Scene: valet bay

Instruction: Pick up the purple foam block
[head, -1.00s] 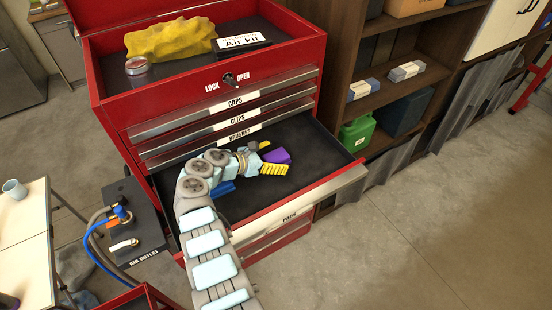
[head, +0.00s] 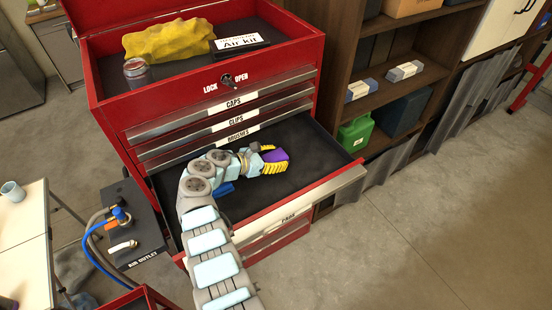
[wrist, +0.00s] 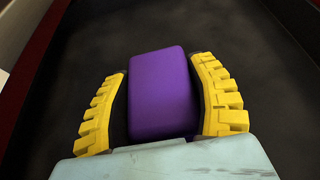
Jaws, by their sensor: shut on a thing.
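The purple foam block (head: 279,155) is in the open drawer (head: 313,171) of the red tool chest, over its dark floor. In the wrist view the purple block (wrist: 160,92) is between the two yellow ridged fingers. My gripper (head: 273,157) is shut on it, one finger on each side; its fingers also show in the wrist view (wrist: 163,95). I cannot tell whether the block is clear of the drawer floor.
A blue object (head: 224,188) lies in the drawer beside my wrist, partly hidden. The drawer's front wall (head: 318,193) is close to my arm.

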